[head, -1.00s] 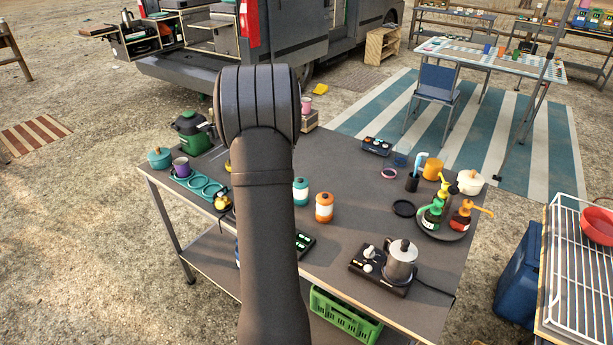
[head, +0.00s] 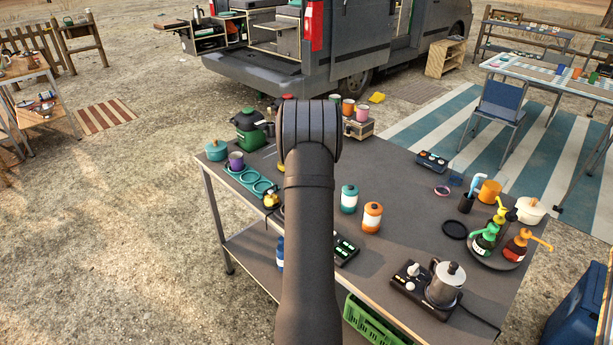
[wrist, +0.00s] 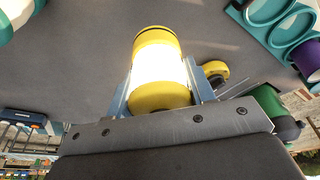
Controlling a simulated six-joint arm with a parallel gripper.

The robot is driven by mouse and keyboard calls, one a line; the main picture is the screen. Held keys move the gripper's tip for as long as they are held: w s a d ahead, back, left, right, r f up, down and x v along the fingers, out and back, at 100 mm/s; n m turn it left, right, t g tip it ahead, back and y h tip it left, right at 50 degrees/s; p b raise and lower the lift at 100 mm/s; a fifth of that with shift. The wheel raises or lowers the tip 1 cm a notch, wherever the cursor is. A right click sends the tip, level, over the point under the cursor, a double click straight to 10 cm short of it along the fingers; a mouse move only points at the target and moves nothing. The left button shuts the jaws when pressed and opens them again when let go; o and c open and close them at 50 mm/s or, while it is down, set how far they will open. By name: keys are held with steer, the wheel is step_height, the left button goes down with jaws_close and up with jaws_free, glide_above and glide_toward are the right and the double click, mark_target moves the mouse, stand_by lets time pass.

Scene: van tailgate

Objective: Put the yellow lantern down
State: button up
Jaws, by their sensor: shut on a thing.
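The yellow lantern (wrist: 157,98), with a bright white glowing middle between yellow end caps, is between the two fingers of my gripper (wrist: 162,88) in the wrist view. The fingers are shut on its sides. The grey table top (wrist: 80,70) lies behind it; I cannot tell whether the lantern touches it. In the head view my arm hides the gripper and most or all of the lantern. The table (head: 412,215) shows there around my arm.
A teal ring holder (head: 250,180) with a purple mug (head: 236,161) stands left of my arm. A moka pot (head: 445,283) is near the front. The table's centre right is mostly clear.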

steer(key=shift+w+a+f, duration=0.3)
steer(key=shift+a+f, duration=0.1)
steer(key=shift+a, duration=0.1)
steer(key=shift+w+a+f, duration=0.25)
steer(key=shift+a+f, duration=0.1)
steer(key=shift+a, duration=0.15)
steer(key=shift+f, duration=1.85)
steer(key=shift+f, duration=0.15)
steer(key=o, duration=1.1)
steer(key=shift+c, duration=0.2)
steer(key=v, duration=1.2)
steer(key=shift+s, duration=0.1)
